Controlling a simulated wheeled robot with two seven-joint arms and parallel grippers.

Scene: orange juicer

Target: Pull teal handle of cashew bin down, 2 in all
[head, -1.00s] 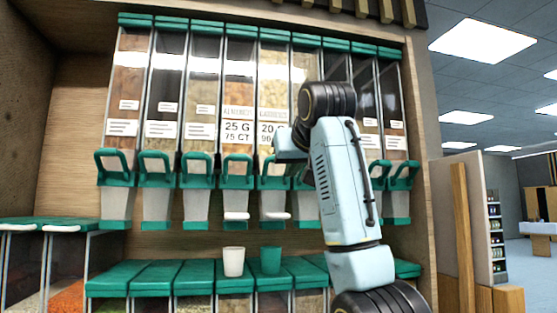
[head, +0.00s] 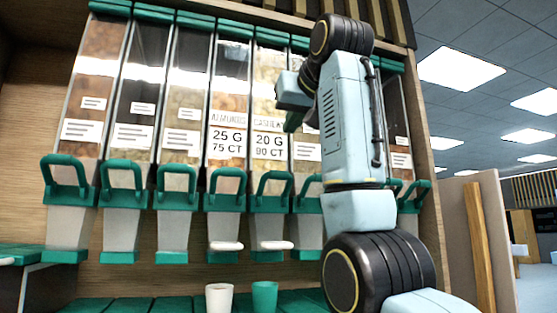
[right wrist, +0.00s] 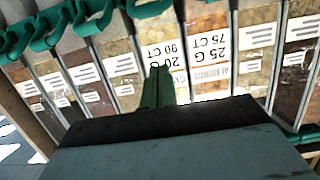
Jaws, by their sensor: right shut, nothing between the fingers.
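The cashew bin (head: 268,85) is the tall clear dispenser with the "20 G" label in the head view. Its teal handle (head: 273,186) is a raised loop below the label, above a grey chute (head: 270,228) with a white piece at its lower end. My right gripper (head: 292,121) is beside the label's right edge, above the handle and apart from it. In the right wrist view the shut green fingers (right wrist: 157,88) point at the bins, just below the upside-down "20 G" label (right wrist: 167,38). They hold nothing. My left gripper is not in view.
Similar bins with teal handles stand on both sides, including the almond bin (head: 228,95) to the left. A white cup (head: 219,298) and a teal cup (head: 264,297) stand on the teal lids below. My right arm hides several bins on the right.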

